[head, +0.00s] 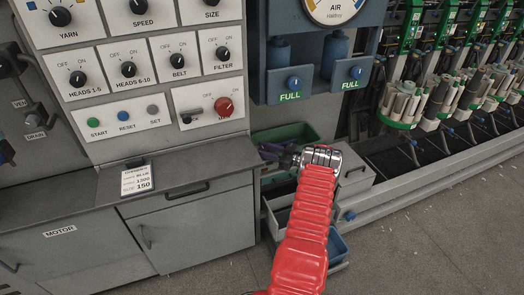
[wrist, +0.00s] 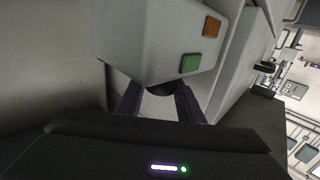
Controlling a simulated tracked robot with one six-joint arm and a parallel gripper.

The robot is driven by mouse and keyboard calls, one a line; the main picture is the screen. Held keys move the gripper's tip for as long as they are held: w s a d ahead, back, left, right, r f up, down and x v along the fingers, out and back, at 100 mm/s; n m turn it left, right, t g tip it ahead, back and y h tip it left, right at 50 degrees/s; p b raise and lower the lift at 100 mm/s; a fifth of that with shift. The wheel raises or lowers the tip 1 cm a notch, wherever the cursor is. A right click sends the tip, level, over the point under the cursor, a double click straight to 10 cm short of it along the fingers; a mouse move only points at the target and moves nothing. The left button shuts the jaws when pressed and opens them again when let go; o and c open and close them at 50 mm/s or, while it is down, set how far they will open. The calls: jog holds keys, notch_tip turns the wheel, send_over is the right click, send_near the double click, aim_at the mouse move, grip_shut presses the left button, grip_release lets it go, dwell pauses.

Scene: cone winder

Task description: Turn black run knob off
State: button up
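No knob with a readable RUN label shows in either view. In the head view the grey panel has black knobs with OFF and ON marks: HEADS 1-5 (head: 77,78), HEADS 6-10 (head: 128,69), BELT (head: 178,61) and FILTER (head: 222,53). My gripper (head: 268,152) is low and right of this panel, by a green bin. In the wrist view the fingers of my gripper (wrist: 159,105) are apart, with light space between them. A dark rounded part (wrist: 160,87) shows between them under a grey box (wrist: 150,40); I cannot tell if it is a knob.
The grey box carries an orange button (wrist: 212,27) and a green button (wrist: 190,63). A red knob (head: 224,106) sits on the panel's lower right. A green bin (head: 290,133) and grey drawers (head: 350,175) lie around my gripper. Yarn spindles (head: 405,103) stand at right.

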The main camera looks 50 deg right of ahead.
jog(key=o, duration=0.4)
jog(key=shift+c, duration=0.2)
jog(key=shift+s, duration=0.1)
jog(key=v, duration=1.3)
jog(key=shift+s, duration=0.3)
jog(key=shift+d+f, duration=0.1)
jog(key=shift+s, duration=0.1)
